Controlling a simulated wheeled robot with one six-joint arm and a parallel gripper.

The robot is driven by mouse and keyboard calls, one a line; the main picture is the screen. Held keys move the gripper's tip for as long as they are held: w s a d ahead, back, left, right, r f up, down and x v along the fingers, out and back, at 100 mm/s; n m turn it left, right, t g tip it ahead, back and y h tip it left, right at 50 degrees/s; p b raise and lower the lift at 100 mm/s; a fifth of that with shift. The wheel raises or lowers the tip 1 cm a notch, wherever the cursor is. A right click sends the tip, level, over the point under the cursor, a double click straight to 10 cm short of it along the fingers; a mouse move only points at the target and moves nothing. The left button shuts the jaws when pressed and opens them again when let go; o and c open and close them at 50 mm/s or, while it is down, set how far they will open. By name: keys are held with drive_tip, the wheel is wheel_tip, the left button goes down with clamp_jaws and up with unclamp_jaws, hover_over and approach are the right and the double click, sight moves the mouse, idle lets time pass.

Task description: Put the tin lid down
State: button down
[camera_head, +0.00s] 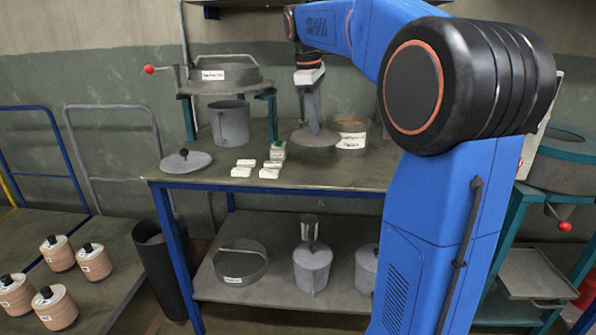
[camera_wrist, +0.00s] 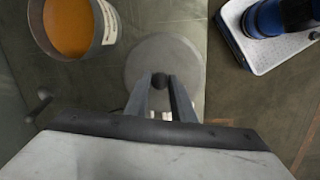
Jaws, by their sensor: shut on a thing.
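The tin lid (camera_head: 308,139) is a flat grey disc with a dark knob. My gripper (camera_head: 314,124) is shut on its knob from above, over the workbench and just left of the open tin (camera_head: 352,140). The wrist view shows the lid (camera_wrist: 150,50) level below my gripper (camera_wrist: 160,84), with the knob between the fingertips. I cannot tell whether the lid touches the bench. The tin, with a white label and orange contents, also shows in the wrist view (camera_wrist: 103,45), to the left of the lid and apart from it.
Another grey lid (camera_head: 186,163) lies at the bench's left. Several small white blocks (camera_head: 242,171) lie in the middle, with a grey canister (camera_head: 229,125) behind them. The bench top (camera_head: 340,176) is clear at front right. A lower shelf (camera_head: 285,292) holds pots.

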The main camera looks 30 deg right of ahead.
sight(309, 137)
wheel_tip(309, 137, down, 4)
drive_tip(key=shift+a+f, duration=0.1)
drive_tip(key=shift+f, duration=2.65)
drive_tip(key=shift+f, duration=0.15)
drive_tip(key=c, duration=1.5)
unclamp_jaws()
drive_tip(key=r, duration=0.4)
drive_tip(key=a+r, duration=0.1)
drive_tip(key=r, duration=0.3)
drive_tip(key=a+r, duration=0.1)
drive_tip(key=r, duration=0.3)
drive_tip(key=shift+s, duration=0.15)
